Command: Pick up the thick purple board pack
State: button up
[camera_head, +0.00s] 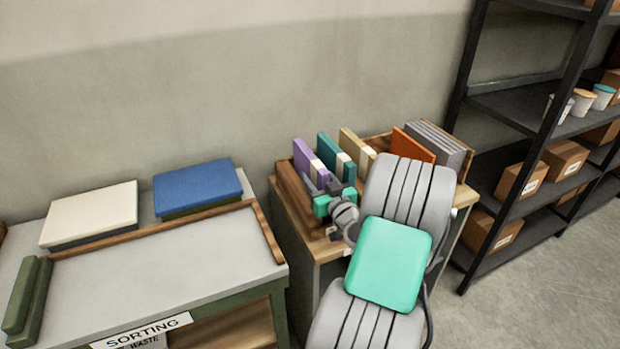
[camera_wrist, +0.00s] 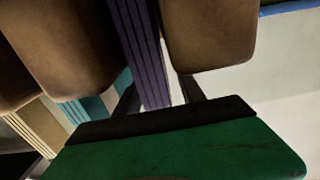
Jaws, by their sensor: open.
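The thick purple board pack (camera_head: 307,158) stands upright at the left end of a wooden box on a small stand. My gripper (camera_head: 322,186) is at the near side of the pack, close to the box's front. In the wrist view, my gripper's dark fingers (camera_wrist: 160,95) are apart, with the lower end of the purple edge appearing between them. I cannot tell whether either finger touches it. My arm hides part of the box.
A teal pack (camera_head: 335,155), a tan pack (camera_head: 357,148), an orange pack (camera_head: 412,145) and grey packs (camera_head: 437,142) share the wooden box (camera_head: 296,195). A sorting table (camera_head: 170,255) with white and blue packs is on the left. A dark shelf rack (camera_head: 510,190) stands right.

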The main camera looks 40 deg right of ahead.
jog(key=shift+x, duration=1.1)
grip_shut()
jog(key=shift+r, duration=0.1)
dwell(0.4)
